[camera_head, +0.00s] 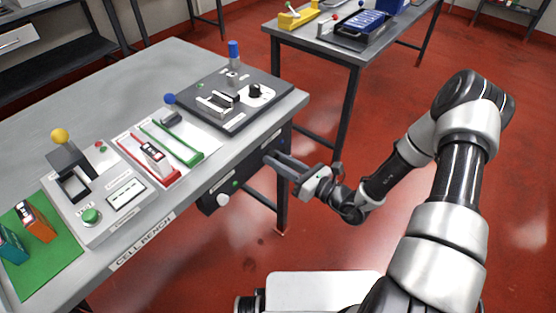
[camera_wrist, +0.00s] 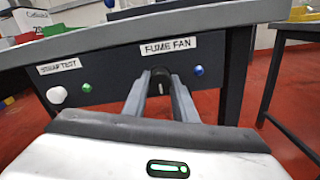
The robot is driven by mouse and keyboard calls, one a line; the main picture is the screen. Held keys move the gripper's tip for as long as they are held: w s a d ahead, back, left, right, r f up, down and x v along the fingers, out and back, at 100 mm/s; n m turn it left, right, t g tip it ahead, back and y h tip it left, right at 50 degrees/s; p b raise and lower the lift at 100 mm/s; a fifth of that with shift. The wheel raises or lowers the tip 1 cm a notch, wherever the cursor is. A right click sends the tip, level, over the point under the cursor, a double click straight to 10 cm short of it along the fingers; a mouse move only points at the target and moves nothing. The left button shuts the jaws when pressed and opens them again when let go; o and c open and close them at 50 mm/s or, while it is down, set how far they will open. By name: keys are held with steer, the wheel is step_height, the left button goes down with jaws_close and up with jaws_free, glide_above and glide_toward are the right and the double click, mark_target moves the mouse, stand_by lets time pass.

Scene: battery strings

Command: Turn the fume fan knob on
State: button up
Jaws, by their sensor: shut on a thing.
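The fume fan knob (camera_wrist: 160,76) is a dark round knob with a pale mark on its front, under the "FUME FAN" label (camera_wrist: 169,46) in the wrist view. The mark looks roughly upright. My gripper (camera_wrist: 161,84) has one finger on each side of the knob and is shut on it. In the head view my gripper (camera_head: 269,157) reaches the bench's front panel (camera_head: 236,172) from the right, and its fingers largely hide the knob.
A blue light (camera_wrist: 198,70) sits right of the knob. A green light (camera_wrist: 87,87) and a white knob (camera_wrist: 57,95) are to the left on the panel. The cell bench (camera_head: 105,89) overhangs the panel. A table leg (camera_wrist: 236,77) stands close on the right.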

steer(key=shift+n, duration=0.3)
steer(key=shift+n+b, duration=1.2)
steer(key=shift+n, duration=7.4)
steer(key=o, duration=1)
steer(key=shift+o, duration=0.2)
steer(key=p+v, duration=0.1)
steer(key=v, duration=1.6)
steer(key=shift+s+d, duration=0.2)
